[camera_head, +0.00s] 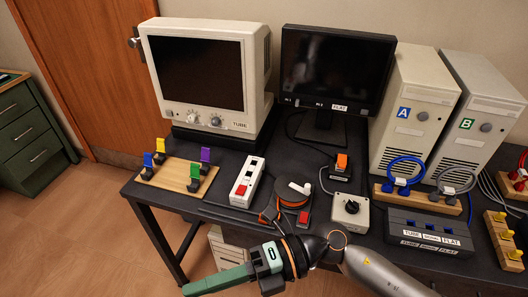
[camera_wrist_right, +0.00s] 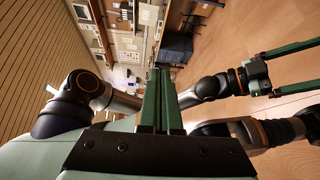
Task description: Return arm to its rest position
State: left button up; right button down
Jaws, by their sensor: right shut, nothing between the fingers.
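My right arm comes in from the lower right in the head view. Its green gripper (camera_head: 190,289) points left, in front of the dark table, with the fingers together and nothing between them. In the right wrist view the same gripper's fingers (camera_wrist_right: 160,78) lie closed side by side. My left gripper (camera_wrist_right: 310,64) shows at the right edge of the right wrist view, its two green fingers spread apart and empty. It is not in the head view. The two grippers are apart from each other.
The dark table (camera_head: 225,151) holds a tube monitor (camera_head: 205,75), a flat monitor (camera_head: 335,70), two computer towers (camera_head: 412,110), a power strip (camera_head: 246,182), an orange cable reel (camera_head: 293,192) and a knob box (camera_head: 350,211). The wooden floor (camera_head: 90,230) at left is clear.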

jog(key=w+d+r+m+t+y, duration=0.1)
jog(key=w+d+m+t+y, duration=0.1)
jog(key=w+m+t, duration=0.45)
jog(key=w+d+r+m+t+y, duration=0.2)
jog(key=w+d+m+t, duration=0.15)
jog(key=m+t, duration=0.55)
jog(key=w+d+f+m+t+h, duration=0.55)
jog(key=d+f+m+h, duration=0.2)
jog(key=m, duration=0.45)
jog(key=s+d+f+m+g+h, duration=0.2)
jog(key=s+d+f+m+h, duration=0.1)
jog(key=f, duration=0.5)
jog(key=s+d+f+m+g+h, duration=0.2)
jog(key=s+d+f+m+h, duration=0.2)
jog(key=f, duration=0.4)
jog(key=s+d+f+m+g+h, duration=0.2)
jog(key=s+d+f+m+h, duration=0.1)
jog(key=f, duration=0.6)
jog(key=s+d+m, duration=0.1)
jog(key=s+d, duration=0.1)
jog(key=s, duration=0.1)
jog(key=shift+s+d, duration=0.25)
jog(key=shift+d, duration=0.15)
jog(key=shift+h, duration=0.25)
